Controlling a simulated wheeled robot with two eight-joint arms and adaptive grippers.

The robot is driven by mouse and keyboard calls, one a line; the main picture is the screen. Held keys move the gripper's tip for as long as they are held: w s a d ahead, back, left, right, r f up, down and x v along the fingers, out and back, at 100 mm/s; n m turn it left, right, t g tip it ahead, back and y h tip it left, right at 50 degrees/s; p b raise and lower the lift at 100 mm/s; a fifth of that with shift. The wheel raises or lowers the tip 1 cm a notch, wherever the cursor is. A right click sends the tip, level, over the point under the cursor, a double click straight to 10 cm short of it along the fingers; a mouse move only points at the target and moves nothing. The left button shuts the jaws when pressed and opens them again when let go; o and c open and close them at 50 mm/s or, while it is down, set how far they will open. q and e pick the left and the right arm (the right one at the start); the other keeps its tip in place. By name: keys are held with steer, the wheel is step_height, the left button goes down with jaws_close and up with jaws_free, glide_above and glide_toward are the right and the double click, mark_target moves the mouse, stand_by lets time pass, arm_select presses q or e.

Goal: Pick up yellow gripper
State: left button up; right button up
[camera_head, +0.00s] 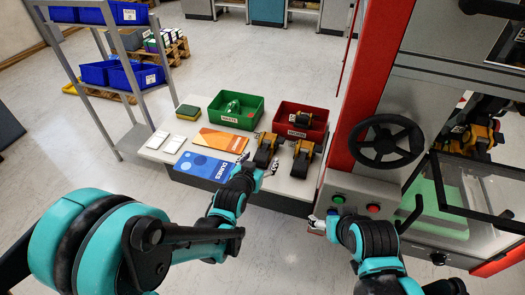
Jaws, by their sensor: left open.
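Two yellow-and-black grippers lie side by side on the white table (153,154), one on the left (266,150) and one on the right (302,158). My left gripper (262,172) is open and empty over the table's front part, just in front of the left yellow gripper. I cannot tell whether it touches it. My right gripper (317,224) is low in front of the red machine, apart from both yellow grippers. Its fingers are too small and foreshortened to read.
A green bin (236,121) and a red bin (317,133) stand behind the yellow grippers. A blue booklet (203,166) and an orange one (221,140) lie left. The red machine (351,150) with a black handwheel (386,141) bounds the right. A shelf rack (133,139) stands left.

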mark_target(262, 152)
arm_select(q)
steer(key=shift+b+x, duration=0.3)
steer(key=shift+x, duration=0.85)
steer(key=x, duration=0.1)
steer(key=b+x, duration=0.1)
steer(key=x, duration=0.1)
steer(key=a+b+x, duration=0.1)
steer(key=x, duration=0.1)
steer(key=shift+w+d+f, duration=0.1)
steer(key=shift+w, duration=0.15)
steer(key=shift+s, duration=0.1)
steer(key=shift+c, duration=1.3)
steer(key=c, duration=1)
